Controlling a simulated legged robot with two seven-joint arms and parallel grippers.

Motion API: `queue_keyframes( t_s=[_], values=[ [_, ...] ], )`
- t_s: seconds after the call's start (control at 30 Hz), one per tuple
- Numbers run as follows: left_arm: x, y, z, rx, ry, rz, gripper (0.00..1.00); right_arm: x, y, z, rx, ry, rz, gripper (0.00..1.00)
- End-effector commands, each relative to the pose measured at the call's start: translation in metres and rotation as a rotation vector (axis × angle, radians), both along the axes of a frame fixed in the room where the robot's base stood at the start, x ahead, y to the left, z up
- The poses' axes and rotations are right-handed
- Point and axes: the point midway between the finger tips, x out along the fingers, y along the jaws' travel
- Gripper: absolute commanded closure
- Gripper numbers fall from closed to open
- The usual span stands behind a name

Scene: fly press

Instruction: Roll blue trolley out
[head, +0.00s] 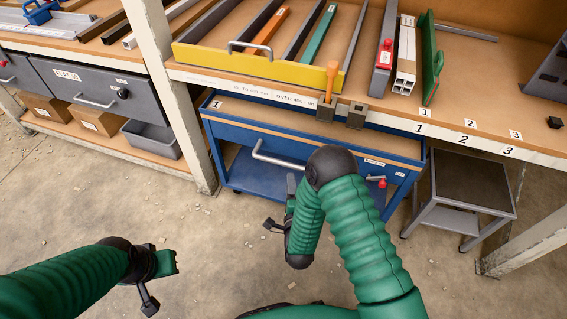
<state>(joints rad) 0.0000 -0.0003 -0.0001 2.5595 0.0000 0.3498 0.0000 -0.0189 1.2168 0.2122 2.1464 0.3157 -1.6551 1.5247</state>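The blue trolley (228,141) stands on the floor under the workbench, tucked beneath its front edge. It has a brown top, a lower blue shelf and a grey bar handle (275,160) on its front. A small red knob (382,184) shows at its right end. My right arm covers part of the trolley's front. My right gripper (281,208) is in front of the trolley, below the handle and seemingly apart from it; its jaws are too unclear to read. My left gripper (163,272) is over the open floor at lower left, away from the trolley; its jaw state is unclear.
A grey stool-like stand (470,184) is right of the trolley. A bench post (178,85) stands at its left. A yellow-fronted tray (220,59) lies on the bench above. Drawers (92,98) and boxes are at far left. The floor in front is clear.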

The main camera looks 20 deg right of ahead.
Motion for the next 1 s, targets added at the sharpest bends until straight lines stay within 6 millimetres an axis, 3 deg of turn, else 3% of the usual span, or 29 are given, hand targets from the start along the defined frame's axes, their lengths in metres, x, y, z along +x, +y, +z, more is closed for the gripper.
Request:
queue_keyframes(
  t_s=[0.3, 0.5, 0.87, 1.0],
  values=[
    [0.0, 0.0, -0.032, 0.0, 0.001, 0.0, 1.0, 0.082, -0.016, -0.019, -0.003, -0.004, 0.0, 0.6],
    [0.0, 0.0, -0.043, 0.0, 0.001, 0.0, 1.0, 0.117, -0.023, -0.024, -0.002, -0.001, 0.0, 0.6],
    [0.0, 0.0, -0.043, 0.0, 0.001, 0.0, 1.0, 0.127, -0.025, -0.024, -0.003, 0.002, 0.001, 0.6],
    [0.0, 0.0, -0.043, 0.0, 0.001, 0.0, 1.0, 0.127, -0.025, -0.024, -0.003, 0.002, 0.001, 0.77]
  ],
)
